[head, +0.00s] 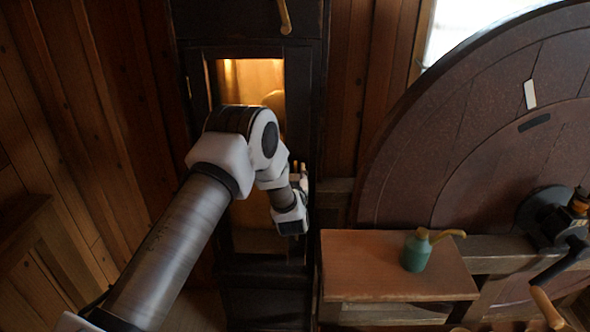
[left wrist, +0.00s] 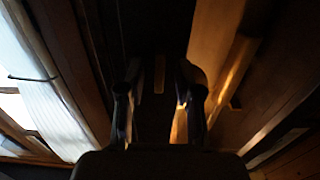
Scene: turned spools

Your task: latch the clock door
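The tall dark clock case (head: 250,276) stands against the wood wall. The clock door (head: 196,80) shows as a dark frame around a lit, golden opening; a rounded brass-coloured shape (head: 274,100) shows inside. I cannot tell whether the door is fully closed. A brass lever (head: 284,15) hangs on the case above the opening. My left gripper (head: 299,172) is in front of the opening's lower right edge, partly hidden by my arm. In the left wrist view its fingers (left wrist: 158,100) are apart with nothing clearly between them. A small tan strip (left wrist: 159,73) shows beyond them. My right gripper is not in view.
A wooden bench (head: 370,262) stands right of the clock, with a green oil can (head: 416,252) on it. A large brown wheel (head: 450,150) fills the right side, with a dark hub and a wooden-handled crank (head: 548,308). A wooden ledge (head: 25,228) is at left.

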